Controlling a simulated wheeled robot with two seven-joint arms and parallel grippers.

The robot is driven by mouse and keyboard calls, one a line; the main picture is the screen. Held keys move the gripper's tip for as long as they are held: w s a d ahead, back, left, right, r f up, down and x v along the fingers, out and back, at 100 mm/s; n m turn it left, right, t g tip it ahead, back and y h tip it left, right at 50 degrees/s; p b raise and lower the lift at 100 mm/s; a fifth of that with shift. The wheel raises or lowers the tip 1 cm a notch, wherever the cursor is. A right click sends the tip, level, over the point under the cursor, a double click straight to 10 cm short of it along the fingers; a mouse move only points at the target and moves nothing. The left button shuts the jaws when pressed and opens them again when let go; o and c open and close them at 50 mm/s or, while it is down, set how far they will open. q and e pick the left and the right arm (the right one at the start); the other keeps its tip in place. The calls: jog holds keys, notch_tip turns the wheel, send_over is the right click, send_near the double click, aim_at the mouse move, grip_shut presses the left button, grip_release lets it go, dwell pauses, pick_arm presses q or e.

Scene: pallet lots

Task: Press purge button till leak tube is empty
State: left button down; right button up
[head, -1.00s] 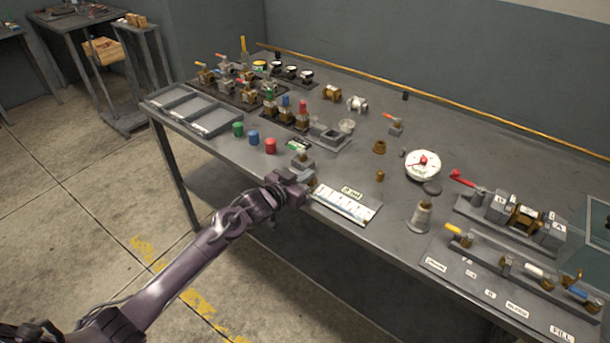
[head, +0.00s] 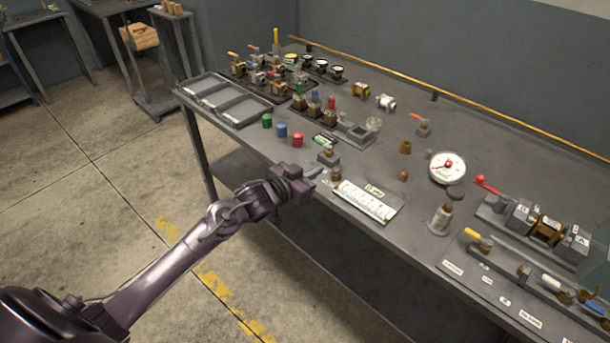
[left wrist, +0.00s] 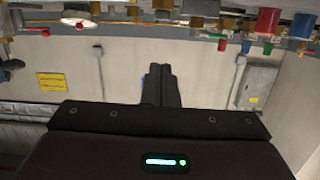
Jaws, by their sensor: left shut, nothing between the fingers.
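My left gripper (head: 318,171) is shut and empty at the table's front edge, beside a small grey block with a brass fitting (head: 328,156) and a short brass piece (head: 335,174). A gap from these pieces is hard to judge. In the left wrist view its closed fingers (left wrist: 161,84) point at the wall, with the table top inverted along the upper edge. A white marked panel (head: 367,202) with a green label lies right of the gripper. I cannot make out which part is the purge button or the leak tube, nor any fluid level. My right gripper is not in view.
The grey table (head: 300,260) holds a round white gauge (head: 447,168), a metal cone-shaped fitting (head: 440,219), red, blue and green caps (head: 298,139), a three-part tray (head: 240,109) and valve assemblies (head: 545,228). Open floor lies left of the table.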

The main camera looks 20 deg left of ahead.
pick_arm(q)
jog(key=v, duration=0.3)
jog(key=shift+r, duration=0.1)
dwell(0.4)
jog(key=s+a+f+n+g+y, duration=0.1)
jog(key=s+a+f+g+y, duration=0.15)
jog(key=f, duration=0.85)
jog(key=s+a+f+n+g+y, duration=0.1)
jog(key=s+a+f, duration=0.15)
jog(key=f, duration=0.75)
jog(key=s+f+g+y, duration=0.1)
jog(key=s+f, duration=0.5)
jog(key=f, duration=0.2)
jog(key=s+f+g, duration=0.2)
jog(key=s+f, duration=0.3)
jog(key=f, duration=0.3)
jog(key=s+d+f+g, duration=0.2)
jog(key=s+f, duration=0.4)
jog(key=s, duration=0.5)
jog(key=s+d+f+g, duration=0.2)
jog(key=s+f, duration=0.3)
jog(key=s, duration=0.6)
jog(key=s+d+f+g, duration=0.2)
jog(key=s+f, duration=0.4)
jog(key=s, duration=0.5)
jog(key=shift+s+d+f+g+y, duration=0.3)
jog(key=shift+g+y, duration=0.15)
jog(key=shift+g, duration=0.2)
